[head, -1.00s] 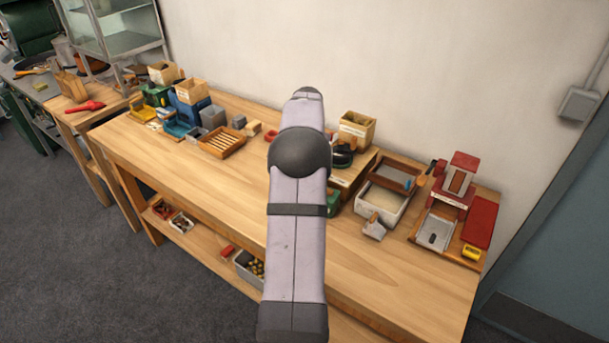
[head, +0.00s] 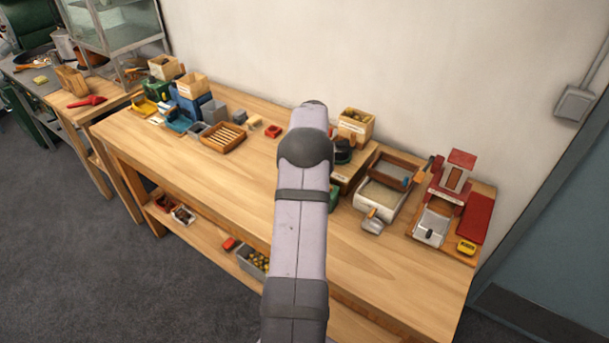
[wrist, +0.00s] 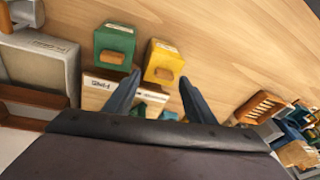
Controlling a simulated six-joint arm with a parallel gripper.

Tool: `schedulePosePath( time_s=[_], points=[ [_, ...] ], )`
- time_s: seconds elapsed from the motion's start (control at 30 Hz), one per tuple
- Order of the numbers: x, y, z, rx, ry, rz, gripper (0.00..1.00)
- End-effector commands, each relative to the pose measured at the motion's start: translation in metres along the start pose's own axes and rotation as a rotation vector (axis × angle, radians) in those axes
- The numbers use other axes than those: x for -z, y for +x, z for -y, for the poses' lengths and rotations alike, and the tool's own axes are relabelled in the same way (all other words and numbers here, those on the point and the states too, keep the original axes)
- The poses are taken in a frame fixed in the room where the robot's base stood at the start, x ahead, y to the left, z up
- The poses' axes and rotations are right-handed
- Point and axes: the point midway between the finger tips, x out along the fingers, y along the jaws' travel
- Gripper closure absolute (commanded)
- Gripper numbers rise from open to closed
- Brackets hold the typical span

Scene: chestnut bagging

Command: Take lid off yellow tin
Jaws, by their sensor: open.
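The yellow tin (wrist: 162,57) stands on the wooden bench in the wrist view, with a tan wooden knob (wrist: 164,75) on its lid. The lid appears to be on the tin. My gripper (wrist: 160,77) is open, its two dark fingers apart and pointing toward the tin. The yellow tin appears between the fingertips in the picture; I cannot tell the height gap. Nothing is between the jaws. In the head view, my arm hides the gripper and the yellow tin.
A green tin (wrist: 113,45) with a similar knob stands close to the yellow tin. A labelled wooden box (wrist: 105,92) lies just behind the fingers. A grey bin (wrist: 42,62) is at left. A slatted wooden rack (wrist: 262,105) is at right. Bare bench (wrist: 235,45) lies between.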

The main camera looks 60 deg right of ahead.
Motion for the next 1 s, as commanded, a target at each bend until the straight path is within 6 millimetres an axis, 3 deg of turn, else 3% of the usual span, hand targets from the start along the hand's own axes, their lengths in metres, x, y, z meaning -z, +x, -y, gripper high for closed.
schedulePosePath(
  time_s=[0.23, 0.53, 0.67, 1.0],
  points=[
    [0.0, 0.021, 0.0, 0.0, 0.0, 0.001, 0.5],
    [0.0, 0.024, 0.0, 0.001, 0.0, -0.001, 0.5],
    [0.0, 0.024, 0.0, 0.0, 0.0, -0.001, 0.79],
    [0.0, 0.025, 0.0, 0.001, 0.0, 0.0, 0.82]
  ],
)
